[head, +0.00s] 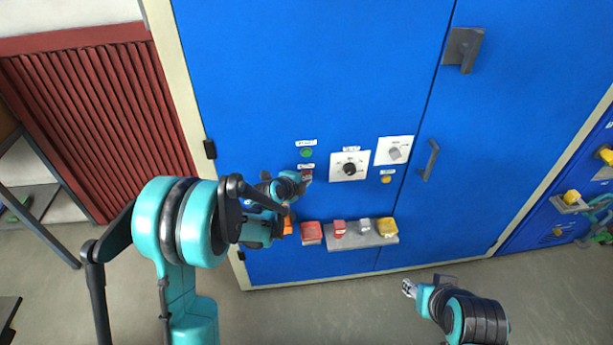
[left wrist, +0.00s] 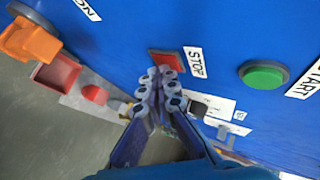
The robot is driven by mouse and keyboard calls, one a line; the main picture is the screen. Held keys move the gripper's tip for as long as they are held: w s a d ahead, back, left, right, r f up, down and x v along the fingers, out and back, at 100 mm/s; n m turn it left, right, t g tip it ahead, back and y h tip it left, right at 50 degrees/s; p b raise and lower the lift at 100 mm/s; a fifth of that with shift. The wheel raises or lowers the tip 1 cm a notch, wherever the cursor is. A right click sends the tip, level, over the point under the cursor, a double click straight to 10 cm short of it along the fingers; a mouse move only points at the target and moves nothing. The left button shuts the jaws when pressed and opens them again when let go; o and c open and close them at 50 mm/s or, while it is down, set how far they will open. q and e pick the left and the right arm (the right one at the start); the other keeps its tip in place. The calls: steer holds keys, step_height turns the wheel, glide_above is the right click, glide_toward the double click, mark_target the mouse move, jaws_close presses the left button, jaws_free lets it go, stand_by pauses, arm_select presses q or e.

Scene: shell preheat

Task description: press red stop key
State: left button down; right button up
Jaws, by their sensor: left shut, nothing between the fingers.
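The red stop key (head: 307,172) is on the blue cabinet front, under its white label and below a green key. In the left wrist view the red key (left wrist: 164,61) sits beside the STOP label (left wrist: 196,62), its near edge covered by my fingertips. My left gripper (head: 303,182) is shut and empty, its tips at the red key; the left wrist view shows the tips (left wrist: 160,82) close together. I cannot tell whether they touch the key. My right gripper (head: 409,288) is low at the right, away from the cabinet keys; its fingers are too small to read.
The green start key (left wrist: 263,75) is near the red one. A black dial (head: 349,169), a grey knob (head: 395,153) and a yellow button (head: 386,179) are to the right. Below, a grey shelf (head: 360,241) bears red, grey and yellow pieces. A door handle (head: 430,160) sticks out.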

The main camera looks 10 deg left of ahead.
stand_by(0.5)
arm_select(q)
steer(key=shift+s+d, duration=0.2)
steer(key=shift+s, duration=0.5)
steer(key=shift+s+d+b, duration=0.15)
steer(key=shift+s+d, duration=0.1)
steer(key=shift+s, duration=0.55)
steer(key=shift+s+d+b, duration=0.15)
steer(key=shift+s+d, duration=0.15)
steer(key=shift+s, duration=0.5)
steer(key=shift+s+d+b, duration=0.15)
steer(key=shift+s+d, duration=0.1)
steer(key=shift+s, duration=0.55)
